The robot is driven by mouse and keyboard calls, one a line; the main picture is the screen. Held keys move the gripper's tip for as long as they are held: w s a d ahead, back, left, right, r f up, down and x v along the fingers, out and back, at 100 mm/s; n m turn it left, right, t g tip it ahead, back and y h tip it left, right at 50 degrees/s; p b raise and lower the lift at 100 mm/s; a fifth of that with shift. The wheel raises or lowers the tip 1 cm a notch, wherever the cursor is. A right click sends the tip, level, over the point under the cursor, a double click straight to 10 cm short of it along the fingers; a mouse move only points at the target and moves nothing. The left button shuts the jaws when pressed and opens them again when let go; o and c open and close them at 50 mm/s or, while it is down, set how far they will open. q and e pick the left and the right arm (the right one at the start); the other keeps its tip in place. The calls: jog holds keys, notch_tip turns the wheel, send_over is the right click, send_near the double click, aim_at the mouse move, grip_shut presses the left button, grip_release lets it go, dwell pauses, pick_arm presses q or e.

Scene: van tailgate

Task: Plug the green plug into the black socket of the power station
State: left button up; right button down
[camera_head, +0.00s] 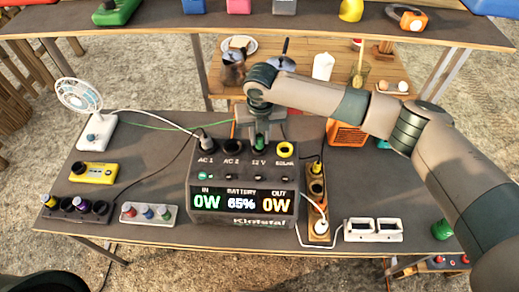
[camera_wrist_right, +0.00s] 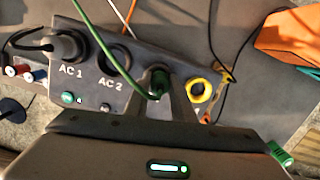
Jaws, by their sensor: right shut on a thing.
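The power station (camera_head: 243,219) stands mid-table, with a row of sockets along its top. My right gripper (camera_head: 261,143) is shut on the green plug (camera_wrist_right: 159,82) and holds it over the 12 V place; its green cable loops up in the right wrist view. The socket under the plug is hidden, and I cannot tell whether the plug is seated. The AC 2 socket (camera_head: 231,147) has a black rim and is empty. The AC 1 socket holds a dark plug (camera_wrist_right: 68,45) with a cable. The solar socket (camera_head: 285,149) has a yellow rim. My left gripper is not in view.
A fan (camera_head: 82,105), a yellow device (camera_head: 93,172) and small panels (camera_head: 149,213) are on the left. A wooden power strip (camera_head: 317,205) and a white double frame (camera_head: 373,229) are on the right. An orange box (camera_head: 346,136) stands behind. Cables cross the table.

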jog(key=shift+f, duration=0.6)
jog(key=c, duration=1.4)
grip_release()
jog(key=shift+c, duration=0.2)
jog(key=shift+r+b, duration=0.15)
jog(key=shift+b, duration=0.15)
jog(key=shift+r+b, duration=0.3)
jog(key=shift+r, duration=0.3)
notch_tip(320, 180, up, 16)
jog(key=s+b, duration=0.2)
jog(key=b, duration=0.3)
jog(key=shift+d, duration=0.2)
jog(key=shift+s+f, duration=0.15)
jog(key=shift+f, duration=0.05)
